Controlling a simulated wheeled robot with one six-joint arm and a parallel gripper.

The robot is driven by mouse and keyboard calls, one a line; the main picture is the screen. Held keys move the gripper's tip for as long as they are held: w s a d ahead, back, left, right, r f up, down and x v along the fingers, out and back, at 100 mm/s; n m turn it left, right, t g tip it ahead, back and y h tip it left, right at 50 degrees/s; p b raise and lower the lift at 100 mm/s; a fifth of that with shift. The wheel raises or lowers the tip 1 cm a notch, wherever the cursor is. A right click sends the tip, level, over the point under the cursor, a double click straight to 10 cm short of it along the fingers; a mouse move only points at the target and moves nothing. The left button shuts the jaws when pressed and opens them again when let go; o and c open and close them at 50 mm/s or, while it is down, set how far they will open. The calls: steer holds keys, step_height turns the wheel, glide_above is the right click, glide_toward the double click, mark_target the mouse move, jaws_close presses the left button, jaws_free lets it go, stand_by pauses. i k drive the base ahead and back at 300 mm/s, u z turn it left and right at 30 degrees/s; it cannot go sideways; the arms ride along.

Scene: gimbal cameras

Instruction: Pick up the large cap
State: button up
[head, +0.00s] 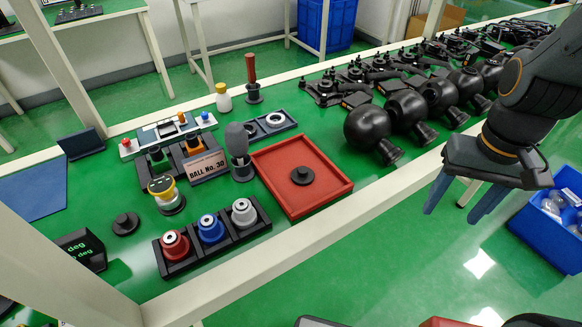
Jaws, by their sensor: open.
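Two black round caps with raised centres show in the head view. One black cap (302,175) lies in the red tray (330,200), near its middle. Another black cap (125,223) lies on the green table top left of the row of coloured pieces. I cannot tell for sure which one is the large cap. My gripper (463,202) is at the right, beyond the table's front edge and above the floor. Its two blue-grey fingers point down, spread apart, with nothing between them. It is well apart from both caps.
A black holder (262,227) with red, blue and grey pieces stands left of the tray. Several black ball-shaped units (367,126) line the table toward the back right. A white frame rail (300,240) runs along the front edge. A blue bin (530,225) stands on the floor.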

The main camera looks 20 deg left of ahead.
mark_target(301, 176)
steer(key=u, duration=1.15)
steer(key=k, duration=0.5)
steer(key=z, duration=1.7)
steer(key=i, duration=1.2)
steer(key=u, duration=2.2)
